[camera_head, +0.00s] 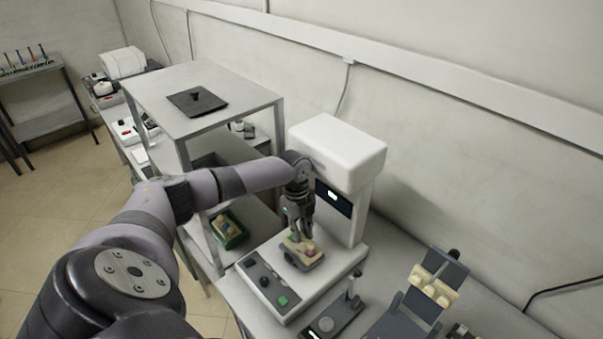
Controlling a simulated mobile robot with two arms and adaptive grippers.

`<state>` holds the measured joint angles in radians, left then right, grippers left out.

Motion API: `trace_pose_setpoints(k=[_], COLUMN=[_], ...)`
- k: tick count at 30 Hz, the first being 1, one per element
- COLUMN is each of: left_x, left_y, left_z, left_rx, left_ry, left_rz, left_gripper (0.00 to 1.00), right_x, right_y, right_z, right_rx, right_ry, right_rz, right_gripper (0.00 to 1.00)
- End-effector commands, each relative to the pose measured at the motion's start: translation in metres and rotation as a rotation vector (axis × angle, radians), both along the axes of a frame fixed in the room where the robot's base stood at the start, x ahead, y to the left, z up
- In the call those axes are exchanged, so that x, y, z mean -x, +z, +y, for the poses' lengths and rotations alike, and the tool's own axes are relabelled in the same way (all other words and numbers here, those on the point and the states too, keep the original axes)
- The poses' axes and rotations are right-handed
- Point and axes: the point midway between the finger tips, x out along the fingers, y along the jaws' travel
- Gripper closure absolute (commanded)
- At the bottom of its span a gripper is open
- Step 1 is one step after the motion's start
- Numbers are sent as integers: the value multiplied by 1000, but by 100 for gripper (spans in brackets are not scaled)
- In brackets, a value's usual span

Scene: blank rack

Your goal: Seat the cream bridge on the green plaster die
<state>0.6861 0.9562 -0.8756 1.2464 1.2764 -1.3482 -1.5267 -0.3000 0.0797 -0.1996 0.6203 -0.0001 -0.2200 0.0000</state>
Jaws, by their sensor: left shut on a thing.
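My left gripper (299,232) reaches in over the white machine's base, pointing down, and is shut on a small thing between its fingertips. The fingers mostly hide that thing, so I cannot tell whether it is the cream bridge. I cannot tell whether the held thing touches the block. My right gripper is not in view.
The white machine (338,150) rises close behind the gripper. A metal rack (182,132) stands left, with a green tray (243,238) on a lower shelf. A dark stand (410,310) with cream pieces (433,288) and a small black device (333,318) stand on the bench at right.

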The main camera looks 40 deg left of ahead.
Motion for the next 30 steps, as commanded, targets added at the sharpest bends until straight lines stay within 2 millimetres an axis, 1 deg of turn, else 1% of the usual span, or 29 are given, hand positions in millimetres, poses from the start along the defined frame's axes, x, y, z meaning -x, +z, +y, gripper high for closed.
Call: trace_pose_setpoints(k=[7, 16, 30], left_x=[0, 0, 0], left_y=[1, 0, -11], left_z=[0, 0, 0], left_rx=[-1, -1, 0], left_ry=[4, 4, 4], left_rz=[1, 0, 0], left_gripper=[100, 100, 100], right_x=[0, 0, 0], right_y=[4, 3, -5], right_z=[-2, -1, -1], right_rx=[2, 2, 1], right_ry=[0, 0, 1], right_rz=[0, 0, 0], right_gripper=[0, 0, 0])
